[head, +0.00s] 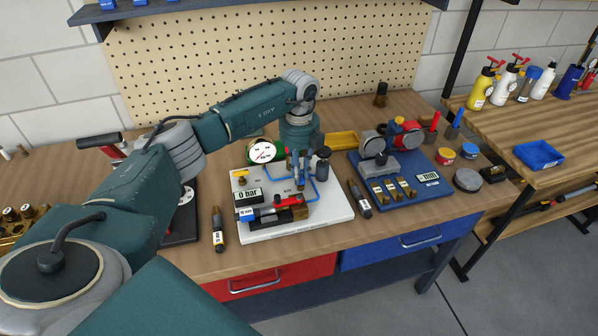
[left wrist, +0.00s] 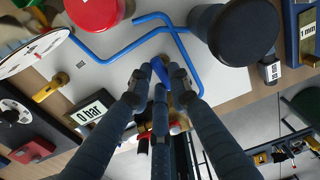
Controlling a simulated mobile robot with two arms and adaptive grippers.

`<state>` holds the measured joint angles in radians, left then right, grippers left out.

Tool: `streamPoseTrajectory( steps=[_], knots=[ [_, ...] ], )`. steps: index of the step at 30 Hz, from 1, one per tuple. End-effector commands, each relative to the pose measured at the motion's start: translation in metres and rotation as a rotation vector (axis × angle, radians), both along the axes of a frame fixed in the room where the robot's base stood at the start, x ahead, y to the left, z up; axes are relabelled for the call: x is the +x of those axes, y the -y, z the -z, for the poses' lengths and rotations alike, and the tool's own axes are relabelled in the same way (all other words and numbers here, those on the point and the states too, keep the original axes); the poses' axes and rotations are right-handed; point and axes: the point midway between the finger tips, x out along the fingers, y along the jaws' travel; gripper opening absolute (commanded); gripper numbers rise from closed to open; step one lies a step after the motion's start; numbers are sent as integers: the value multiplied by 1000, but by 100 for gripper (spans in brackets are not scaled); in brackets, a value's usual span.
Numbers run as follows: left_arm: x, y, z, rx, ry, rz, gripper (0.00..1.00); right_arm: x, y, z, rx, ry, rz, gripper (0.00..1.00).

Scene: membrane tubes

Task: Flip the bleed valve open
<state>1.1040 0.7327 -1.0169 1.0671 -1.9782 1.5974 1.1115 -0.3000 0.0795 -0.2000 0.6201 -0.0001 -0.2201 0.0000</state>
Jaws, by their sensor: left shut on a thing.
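The white test board (head: 335,212) lies on the wooden bench with blue tubing on top. My left gripper (head: 298,180) points down over the middle of the board, among its fittings. In the left wrist view its fingertips (left wrist: 158,74) are closed around a small blue lever (left wrist: 159,69), apparently the bleed valve's handle. The fingers hide most of the valve body below. The display (head: 249,196) reads 0 bar, and it also shows in the left wrist view (left wrist: 93,112). A round dial gauge (head: 263,152) stands behind. My right gripper is out of view.
A black knob (left wrist: 235,28) stands close to the right of the fingers. A yellow-handled valve (head: 241,176) is at the board's left. A blue fixture board (head: 410,205) lies to the right. Dark tubes with brass ends (head: 218,230) (head: 360,198) lie beside the white board.

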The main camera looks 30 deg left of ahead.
Motion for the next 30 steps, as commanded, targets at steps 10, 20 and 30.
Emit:
streamPoseTrajectory(
  steps=[10, 20, 30],
  knots=[
    [2, -1, -2, 1, 7, -4, 24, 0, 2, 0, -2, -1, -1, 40],
    [1, 0, -1, 0, 3, -2, 38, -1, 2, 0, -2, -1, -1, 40],
    [2, -1, -44, -1, 7, -2, 38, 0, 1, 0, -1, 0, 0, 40]
  ],
)
